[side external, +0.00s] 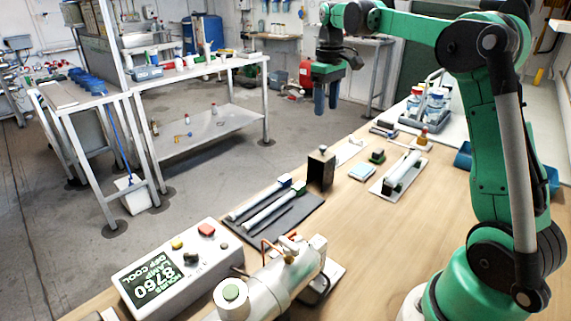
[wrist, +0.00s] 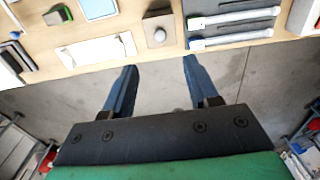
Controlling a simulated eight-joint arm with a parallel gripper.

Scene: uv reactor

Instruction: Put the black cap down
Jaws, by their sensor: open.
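My gripper (side external: 325,98) is raised, fingers pointing down, at the far edge of the wooden table. In the wrist view its two blue fingers (wrist: 159,68) are apart with nothing between them but grey floor beyond the table edge. I cannot make out a black cap for certain in either view. A dark block (side external: 321,170) with a small round knob stands near the table edge; it also shows in the wrist view (wrist: 158,30), beyond the fingers. A small black and green piece (side external: 377,156) lies farther right, and also shows in the wrist view (wrist: 58,15).
A dark mat (side external: 291,220) holds white tubes. A control box (side external: 170,265) and a metal reactor cylinder (side external: 275,288) stand at the front. A light tray (side external: 398,175), a pale blue pad (side external: 362,173) and a bottle rack (side external: 425,122) are farther right. Bare wood lies right of the mat.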

